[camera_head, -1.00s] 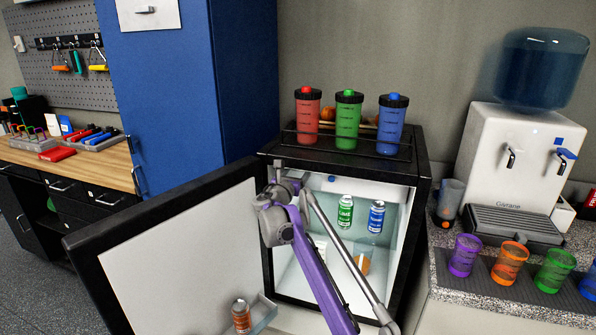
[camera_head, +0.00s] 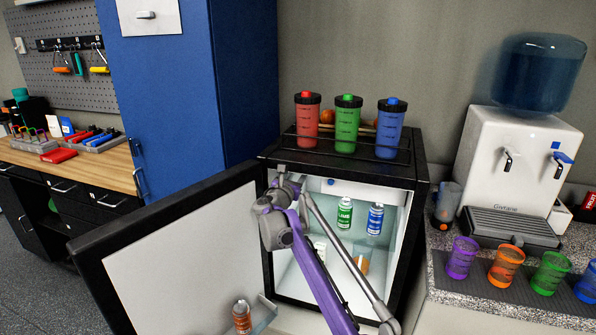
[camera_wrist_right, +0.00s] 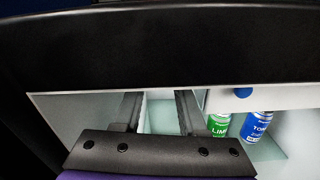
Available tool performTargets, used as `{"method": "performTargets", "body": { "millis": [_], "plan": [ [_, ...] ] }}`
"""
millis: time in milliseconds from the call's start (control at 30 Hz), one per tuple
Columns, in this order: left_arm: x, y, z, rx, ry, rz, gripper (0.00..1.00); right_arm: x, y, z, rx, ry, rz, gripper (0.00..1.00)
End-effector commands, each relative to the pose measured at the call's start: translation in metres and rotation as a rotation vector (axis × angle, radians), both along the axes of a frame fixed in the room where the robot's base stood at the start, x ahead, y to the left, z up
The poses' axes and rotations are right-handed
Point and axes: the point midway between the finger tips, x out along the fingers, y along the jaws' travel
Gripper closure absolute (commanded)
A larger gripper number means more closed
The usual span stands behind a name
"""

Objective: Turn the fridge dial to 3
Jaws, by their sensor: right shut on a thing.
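The small black fridge (camera_head: 424,190) stands open, its door (camera_head: 185,260) swung out to the left. A small round blue knob (camera_head: 331,182) sits at the top of the white interior; it also shows in the right wrist view (camera_wrist_right: 243,92). No number on it can be read. My right gripper (camera_head: 283,172) is at the upper left of the opening, left of the blue knob. In the wrist view its two fingers (camera_wrist_right: 158,100) reach to the white panel under the top edge. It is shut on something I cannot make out. My left gripper is out of view.
A green can (camera_head: 344,213) and a blue can (camera_head: 375,218) stand inside the fridge. Red, green and blue shakers (camera_head: 347,125) stand in a rack on top. An orange-brown can (camera_head: 241,317) sits in the door shelf. A water dispenser (camera_head: 520,165) stands at right.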

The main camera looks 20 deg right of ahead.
Motion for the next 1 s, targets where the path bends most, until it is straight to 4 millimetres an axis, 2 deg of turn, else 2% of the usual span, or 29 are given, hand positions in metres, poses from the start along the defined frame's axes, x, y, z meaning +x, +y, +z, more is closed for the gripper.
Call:
{"method": "performTargets", "body": {
  "millis": [33,200,500,1000],
  "plan": [
    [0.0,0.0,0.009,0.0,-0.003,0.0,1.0,0.0,0.0,0.005,0.028,-0.02,0.0,1.0],
    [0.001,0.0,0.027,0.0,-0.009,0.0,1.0,0.0,0.0,0.005,0.145,-0.099,0.0,1.0],
    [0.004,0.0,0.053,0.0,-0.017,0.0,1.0,0.0,0.0,0.004,0.348,-0.236,0.0,1.0],
    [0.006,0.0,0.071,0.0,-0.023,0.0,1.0,0.0,-0.001,0.002,0.526,-0.358,0.0,1.0]
  ]
}}
